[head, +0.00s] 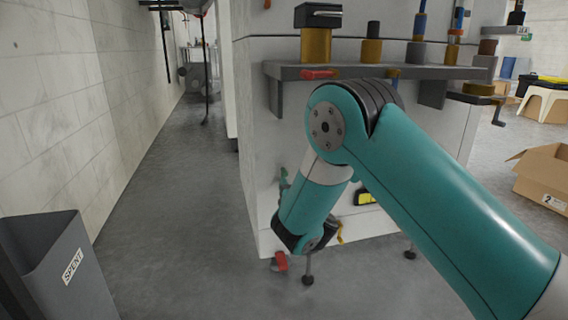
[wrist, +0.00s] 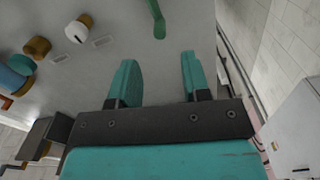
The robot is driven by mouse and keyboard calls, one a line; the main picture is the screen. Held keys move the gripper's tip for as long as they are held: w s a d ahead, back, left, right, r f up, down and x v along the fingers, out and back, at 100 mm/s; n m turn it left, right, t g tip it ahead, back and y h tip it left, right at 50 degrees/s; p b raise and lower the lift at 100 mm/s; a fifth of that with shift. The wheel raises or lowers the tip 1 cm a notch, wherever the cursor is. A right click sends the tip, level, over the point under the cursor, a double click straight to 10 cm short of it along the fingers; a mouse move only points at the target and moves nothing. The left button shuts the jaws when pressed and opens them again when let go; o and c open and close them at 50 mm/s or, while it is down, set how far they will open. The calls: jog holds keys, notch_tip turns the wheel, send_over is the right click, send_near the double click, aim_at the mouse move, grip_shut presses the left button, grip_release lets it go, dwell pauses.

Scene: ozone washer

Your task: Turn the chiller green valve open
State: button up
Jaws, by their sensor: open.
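A green valve handle (wrist: 158,20) shows at the top of the wrist view, against the pale panel of the machine. My gripper (wrist: 158,62) has its two teal fingers spread apart with nothing between them. The handle lies beyond the fingertips, roughly in line with the gap, and does not touch them. In the head view my teal arm covers part of the pale cabinet (head: 262,140). A small green piece (head: 283,182) shows left of my arm there; I cannot tell whether it is the valve or a fingertip.
In the wrist view a black and white knob (wrist: 78,29) and a brown knob (wrist: 37,47) sit on the panel left of the fingers. In the head view a grey bin (head: 60,265) stands at left and a cardboard box (head: 545,177) at right. Open floor lies left of the cabinet.

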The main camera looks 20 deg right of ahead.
aim_at(286, 174)
jog(key=w, duration=0.8)
jog(key=shift+w+f, duration=0.1)
jog(key=shift+w, duration=0.6)
grip_shut()
